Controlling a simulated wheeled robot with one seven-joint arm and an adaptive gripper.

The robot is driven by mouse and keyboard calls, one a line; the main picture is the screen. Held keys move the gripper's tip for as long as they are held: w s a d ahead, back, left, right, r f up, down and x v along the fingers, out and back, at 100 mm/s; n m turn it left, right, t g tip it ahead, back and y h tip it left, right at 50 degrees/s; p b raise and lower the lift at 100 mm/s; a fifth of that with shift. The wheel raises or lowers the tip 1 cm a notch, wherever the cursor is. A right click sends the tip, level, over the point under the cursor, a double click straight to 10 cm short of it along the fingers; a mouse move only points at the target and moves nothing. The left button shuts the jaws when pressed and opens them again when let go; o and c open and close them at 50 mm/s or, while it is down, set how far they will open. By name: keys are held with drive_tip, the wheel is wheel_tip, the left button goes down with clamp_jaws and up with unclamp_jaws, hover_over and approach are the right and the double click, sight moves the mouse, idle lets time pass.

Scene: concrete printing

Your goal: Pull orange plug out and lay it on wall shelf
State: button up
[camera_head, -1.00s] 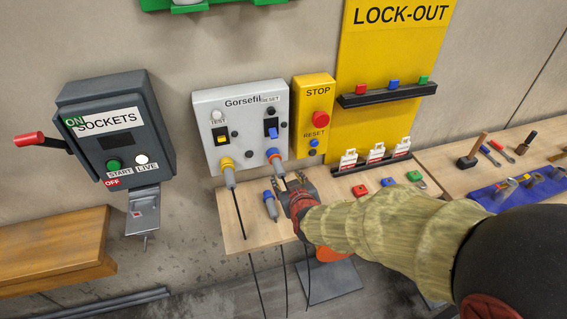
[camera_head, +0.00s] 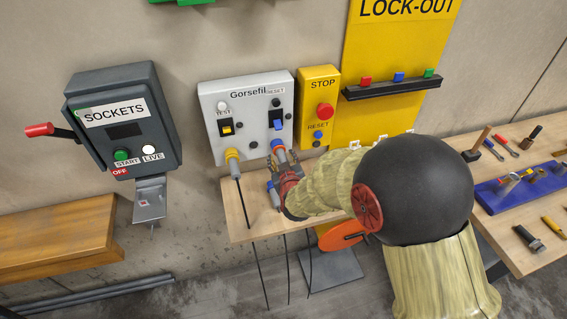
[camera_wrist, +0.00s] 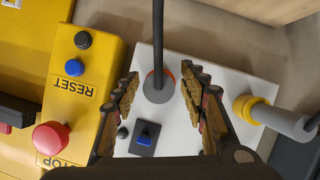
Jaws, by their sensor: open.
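The orange plug (camera_head: 279,150) sits in the right socket of the grey Gorsefil panel (camera_head: 254,95). It has a grey body and an orange-red collar; in the wrist view the plug (camera_wrist: 158,86) shows with its black cable running up the picture. My gripper (camera_head: 283,168) is at the plug, its open fingers (camera_wrist: 164,98) on either side of it with gaps visible. The wooden wall shelf (camera_head: 240,218) is just below the panel. A grey-blue plug (camera_head: 273,198) lies on it, partly beside my gripper.
A yellow plug (camera_head: 232,161) is in the left socket, close by; it also shows in the wrist view (camera_wrist: 262,112). The yellow STOP/RESET box (camera_head: 318,100) stands right of the panel. Black cables hang below the shelf. The shelf's left end looks mostly clear.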

drive_tip(key=shift+c, duration=1.2)
clamp_jaws()
